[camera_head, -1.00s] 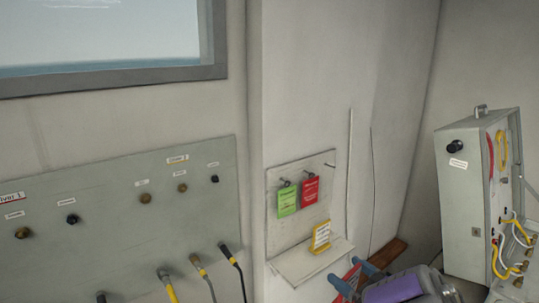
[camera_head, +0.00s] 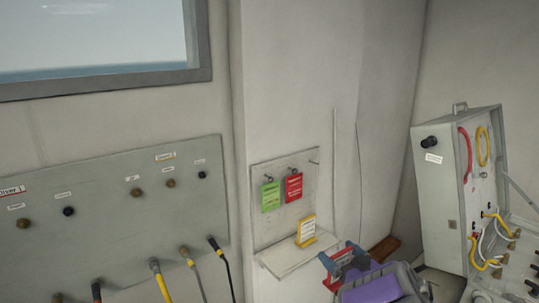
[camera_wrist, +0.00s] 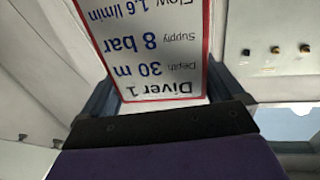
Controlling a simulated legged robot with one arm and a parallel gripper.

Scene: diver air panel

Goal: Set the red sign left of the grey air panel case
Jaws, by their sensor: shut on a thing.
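My gripper (camera_head: 341,257) is in the lower middle of the head view, its blue fingers shut on a red-edged sign (camera_head: 336,284). The sign is mostly hidden there by my gripper. In the wrist view the sign (camera_wrist: 150,45) fills the space between the fingers (camera_wrist: 160,97); it has a white face, a red border and upside-down text reading Diver 1, 30 m and 8 bar. The grey air panel case (camera_head: 440,205) stands open at the right of the head view, with red and yellow hoses inside. My gripper is left of it and apart from it.
A wall board (camera_head: 284,230) holds a green tag (camera_head: 271,196) and a red tag (camera_head: 293,187). A yellow sign (camera_head: 306,230) stands on its small shelf (camera_head: 290,258), close to my gripper. A hose panel (camera_head: 110,235) is at the left. A brown board (camera_head: 384,246) lies left of the case.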

